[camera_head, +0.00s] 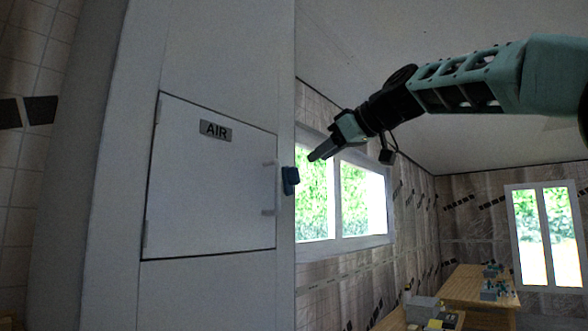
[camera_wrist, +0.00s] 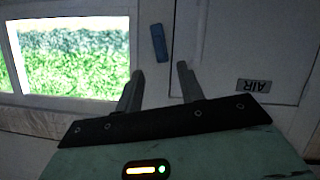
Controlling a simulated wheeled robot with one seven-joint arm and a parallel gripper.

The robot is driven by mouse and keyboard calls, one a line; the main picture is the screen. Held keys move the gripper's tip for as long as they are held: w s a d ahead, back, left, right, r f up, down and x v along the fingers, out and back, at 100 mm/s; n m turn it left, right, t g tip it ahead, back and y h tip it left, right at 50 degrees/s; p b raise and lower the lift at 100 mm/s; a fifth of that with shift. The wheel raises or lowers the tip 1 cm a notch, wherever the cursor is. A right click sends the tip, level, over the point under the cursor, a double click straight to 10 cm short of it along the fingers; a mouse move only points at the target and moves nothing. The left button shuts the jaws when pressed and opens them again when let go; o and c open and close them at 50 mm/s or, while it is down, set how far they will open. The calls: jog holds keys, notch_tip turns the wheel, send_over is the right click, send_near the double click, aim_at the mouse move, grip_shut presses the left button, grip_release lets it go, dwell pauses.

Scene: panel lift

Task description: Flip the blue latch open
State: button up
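The blue latch (camera_head: 290,180) sits at the right edge of the white panel column, beside the door labelled AIR (camera_head: 212,180). In the wrist view the latch (camera_wrist: 159,43) is a small upright blue bar, beyond and between the fingertips. My gripper (camera_head: 315,156) is to the right of the latch and a little above it in the head view, apart from it. In the wrist view its two fingers (camera_wrist: 160,70) are spread with nothing between them. The door is flush in its frame.
A bright window (camera_head: 343,190) lies behind my gripper. Wooden tables (camera_head: 470,290) with small objects stand at the far right. Open air surrounds my gripper.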

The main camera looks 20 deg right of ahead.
aim_at(298, 171)
jog(key=p+x, duration=0.3)
jog(key=x, duration=0.6)
jog(key=shift+w+a+f, duration=0.1)
jog(key=shift+w+a, duration=0.1)
jog(key=shift+w, duration=0.15)
